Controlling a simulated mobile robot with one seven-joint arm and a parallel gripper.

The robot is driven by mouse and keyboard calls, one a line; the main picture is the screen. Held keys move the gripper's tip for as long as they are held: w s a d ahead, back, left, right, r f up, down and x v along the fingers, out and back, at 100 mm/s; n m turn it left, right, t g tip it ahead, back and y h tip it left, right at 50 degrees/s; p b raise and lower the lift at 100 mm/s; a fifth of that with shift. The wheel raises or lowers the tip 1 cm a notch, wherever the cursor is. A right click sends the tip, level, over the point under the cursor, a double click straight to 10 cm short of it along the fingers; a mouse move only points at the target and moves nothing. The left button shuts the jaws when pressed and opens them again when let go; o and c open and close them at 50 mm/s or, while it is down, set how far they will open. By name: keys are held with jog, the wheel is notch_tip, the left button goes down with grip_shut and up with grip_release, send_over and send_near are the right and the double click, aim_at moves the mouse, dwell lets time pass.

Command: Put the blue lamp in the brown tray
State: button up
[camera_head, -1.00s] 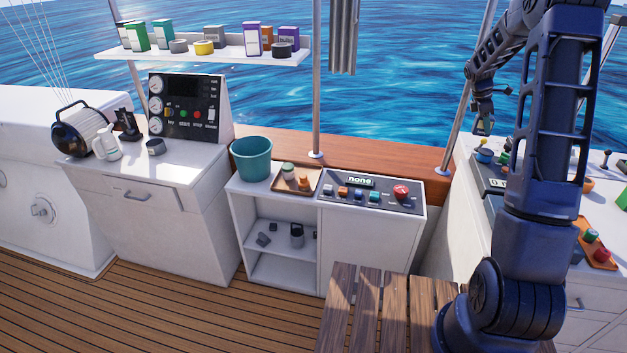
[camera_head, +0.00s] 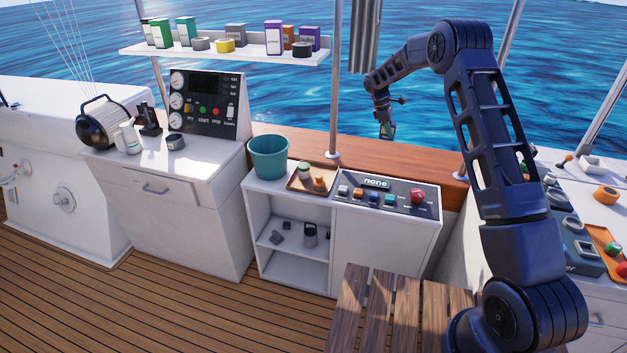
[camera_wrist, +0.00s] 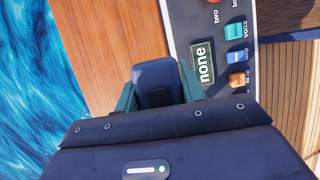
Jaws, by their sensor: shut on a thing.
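My gripper (camera_head: 388,131) is raised over the wooden ledge behind the button panel. In the wrist view its teal fingers (camera_wrist: 157,94) are shut on a dark blue block-like thing (camera_wrist: 154,72), which I take for the blue lamp. It is small and unclear in the head view. The brown tray (camera_head: 294,184) lies on the low white cabinet, left of my gripper and right of the teal bucket. It holds a green-and-white jar (camera_head: 305,170) and an orange thing (camera_head: 319,183). The tray is outside the wrist view.
The teal bucket (camera_head: 268,157) stands beside the tray. The button panel (camera_head: 385,195) with its "none" display is to the tray's right. A metal pole (camera_head: 333,110) rises behind the tray. A shelf (camera_head: 225,53) with several boxes hangs at the back left.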

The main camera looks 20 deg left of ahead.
jog(key=s+a+f, duration=0.3)
jog(key=a, duration=0.5)
jog(key=s+a+f, duration=0.3)
jog(key=a, duration=0.5)
jog(key=s+a+f, duration=0.2)
jog(key=s+a, duration=0.1)
jog(key=a, duration=0.5)
jog(key=f, duration=0.9)
jog(key=shift+s+a+f, duration=0.15)
jog(key=shift+a+f, duration=0.05)
jog(key=shift+f, duration=0.1)
jog(key=o, duration=1.1)
jog(key=v, duration=1.2)
